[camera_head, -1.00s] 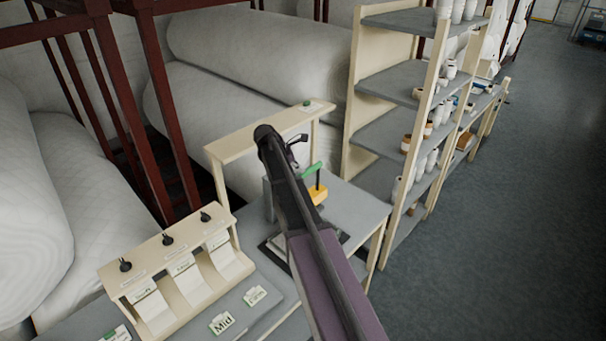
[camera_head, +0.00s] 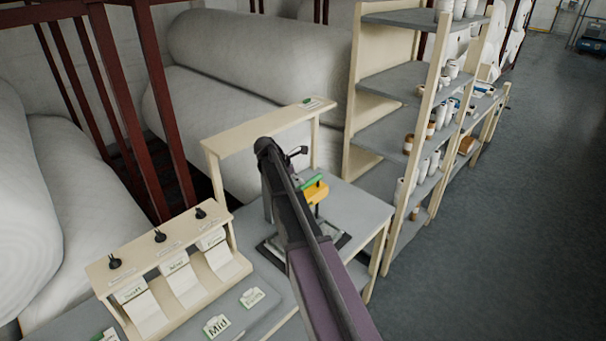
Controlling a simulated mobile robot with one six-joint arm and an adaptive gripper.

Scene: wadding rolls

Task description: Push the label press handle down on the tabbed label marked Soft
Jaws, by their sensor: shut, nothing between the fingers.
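The label press stands on the grey table, mostly hidden behind my arm. Its green handle (camera_head: 314,184) shows just right of the arm, close above a yellow block (camera_head: 317,194). The dark base of the press (camera_head: 268,251) shows on both sides of the arm, with a pale edge on it. Any tabbed label marked Soft in the press is hidden. My dark arm reaches up over the press, and my gripper is hidden behind it, so I cannot see whether it touches the handle.
A cream rack (camera_head: 170,262) holds sample strips, the left one marked Soft. Tabbed labels lie before it, one marked Mid (camera_head: 217,326) and another (camera_head: 252,297) to its right. A cream shelf unit (camera_head: 415,125) stands right of the table. The floor (camera_head: 500,220) at right is clear.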

